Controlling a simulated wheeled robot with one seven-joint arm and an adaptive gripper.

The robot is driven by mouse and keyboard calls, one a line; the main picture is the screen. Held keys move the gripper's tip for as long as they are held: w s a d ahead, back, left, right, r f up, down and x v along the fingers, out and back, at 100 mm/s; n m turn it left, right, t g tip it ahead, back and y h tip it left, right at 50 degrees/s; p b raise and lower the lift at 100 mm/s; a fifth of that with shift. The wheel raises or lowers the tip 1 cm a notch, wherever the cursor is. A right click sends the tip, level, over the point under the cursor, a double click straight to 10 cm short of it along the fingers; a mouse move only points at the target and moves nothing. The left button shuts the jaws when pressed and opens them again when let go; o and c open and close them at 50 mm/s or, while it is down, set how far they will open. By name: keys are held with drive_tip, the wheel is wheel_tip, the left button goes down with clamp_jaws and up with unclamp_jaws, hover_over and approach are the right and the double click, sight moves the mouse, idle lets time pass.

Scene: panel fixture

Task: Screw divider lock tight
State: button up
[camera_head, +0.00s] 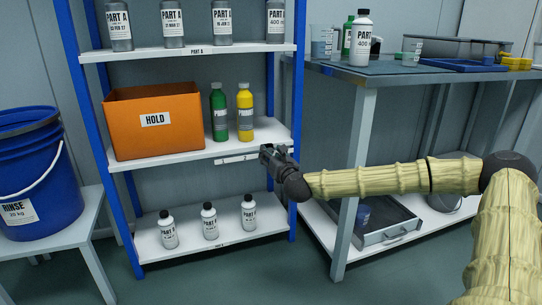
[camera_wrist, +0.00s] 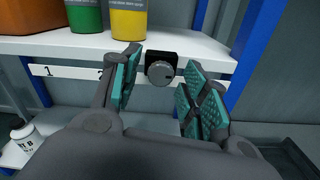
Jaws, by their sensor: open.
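The divider lock (camera_wrist: 160,72) is a round grey knob on a black block at the front edge of the middle shelf, in the wrist view. A dark pointer mark shows on its face. My gripper (camera_wrist: 165,78) is open, with one teal-padded finger left of the knob and the other to its right. The knob shows in the gap beyond the pads, and I cannot tell whether either pad touches it. In the head view my gripper (camera_head: 270,153) is at the right end of the middle shelf's front edge and hides the knob.
A white strip (camera_wrist: 68,72) marked with numbers runs along the shelf edge. A green bottle (camera_head: 219,112), a yellow bottle (camera_head: 245,113) and an orange HOLD box (camera_head: 155,122) stand on the shelf. A blue post (camera_head: 298,85) rises close to the right. A bench (camera_head: 420,75) stands further right.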

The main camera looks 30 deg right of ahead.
drive_tip(key=v, duration=1.2)
drive_tip(key=shift+a, duration=0.1)
drive_tip(key=s+a+f+n+g+y+p, duration=0.1)
drive_tip(key=a+f+n+g+y+p, duration=0.15)
drive_tip(key=a+f+n, duration=0.65)
drive_tip(key=s+a+f+n+g+y+p, duration=0.2)
drive_tip(key=a+f+n+y+p, duration=0.25)
drive_tip(key=a, duration=0.85)
drive_tip(key=s+a+f+n+g+p, duration=0.2)
drive_tip(key=s+a+f+n+g, duration=0.4)
drive_tip(key=s+f+n, duration=0.4)
drive_tip(key=s+a+f+n+g+p, duration=0.3)
drive_tip(key=s+f+n, duration=0.4)
drive_tip(key=s, duration=0.6)
drive_tip(key=s+d+f+n+g+h+p, duration=0.1)
drive_tip(key=s+d+n+g+h+p, duration=0.3)
drive_tip(key=s+n, duration=0.8)
wheel_tip(320, 180, up, 37)
drive_tip(key=s+d+m+y+p, duration=0.1)
drive_tip(key=m+p, duration=0.1)
drive_tip(key=p, duration=3.5)
drive_tip(key=shift+s+d+r+p, duration=0.25)
drive_tip(key=shift+s+p, duration=0.15)
